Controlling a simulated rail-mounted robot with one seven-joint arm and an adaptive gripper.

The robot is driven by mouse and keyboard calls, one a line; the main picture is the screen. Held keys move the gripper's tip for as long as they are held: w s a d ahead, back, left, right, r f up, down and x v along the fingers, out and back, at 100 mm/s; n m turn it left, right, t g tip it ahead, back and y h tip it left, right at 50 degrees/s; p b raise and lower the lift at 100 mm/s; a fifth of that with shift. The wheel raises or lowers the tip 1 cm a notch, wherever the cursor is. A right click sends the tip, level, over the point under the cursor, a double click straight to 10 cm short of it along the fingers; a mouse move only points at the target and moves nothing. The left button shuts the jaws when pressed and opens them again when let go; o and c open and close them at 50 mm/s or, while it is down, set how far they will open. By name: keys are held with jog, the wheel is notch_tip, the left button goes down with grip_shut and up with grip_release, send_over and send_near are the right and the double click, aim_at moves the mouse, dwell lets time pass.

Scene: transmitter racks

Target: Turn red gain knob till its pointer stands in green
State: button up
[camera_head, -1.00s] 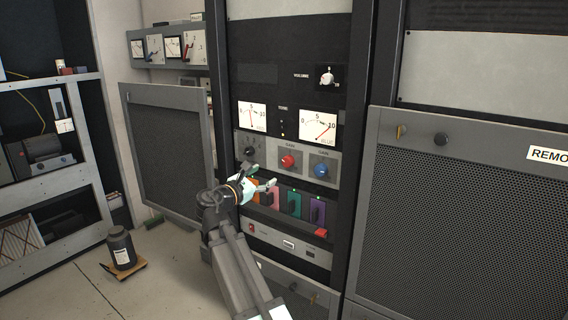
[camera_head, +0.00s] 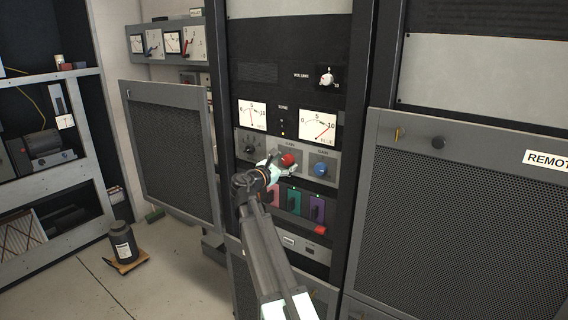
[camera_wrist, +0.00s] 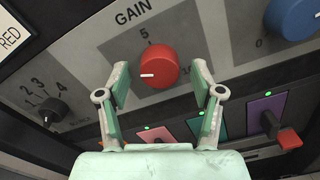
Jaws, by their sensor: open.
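The red gain knob (camera_wrist: 157,66) sits on the grey panel under the word GAIN, with a white pointer mark toward its left side in the wrist view. It also shows in the head view (camera_head: 288,160), partly behind my gripper. My gripper (camera_head: 284,168) is open, its two fingers standing apart on either side of the knob in the wrist view (camera_wrist: 162,88). I cannot tell whether a finger touches the knob. Above the panel are two white meters, the left one (camera_head: 252,115) with its needle near upright, the right one (camera_head: 318,125) with its needle toward 10.
A blue knob (camera_head: 320,169) is right of the red one, and a black selector knob (camera_wrist: 50,110) is left. Below are coloured modules with green lights, including a purple one (camera_head: 317,207). A mesh door (camera_head: 172,155) stands open at left.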

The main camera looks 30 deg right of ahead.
jog(key=c, duration=1.1)
jog(key=shift+c, duration=0.2)
jog(key=shift+b, duration=0.3)
jog(key=m+b, duration=0.1)
jog(key=b, duration=0.1)
jog(key=m+b, duration=0.2)
jog(key=shift+f, duration=0.25)
jog(key=m+b, duration=0.5)
jog(key=b, duration=0.1)
jog(key=shift+w+m+b, duration=0.1)
jog(key=shift+m+b, duration=0.25)
jog(key=shift+m, duration=0.05)
jog(key=m+b, duration=0.4)
jog(key=b, duration=0.1)
jog(key=shift+r+m, duration=0.15)
jog(key=shift+m, duration=0.15)
jog(key=m+b, duration=0.3)
jog(key=shift+r, duration=0.3)
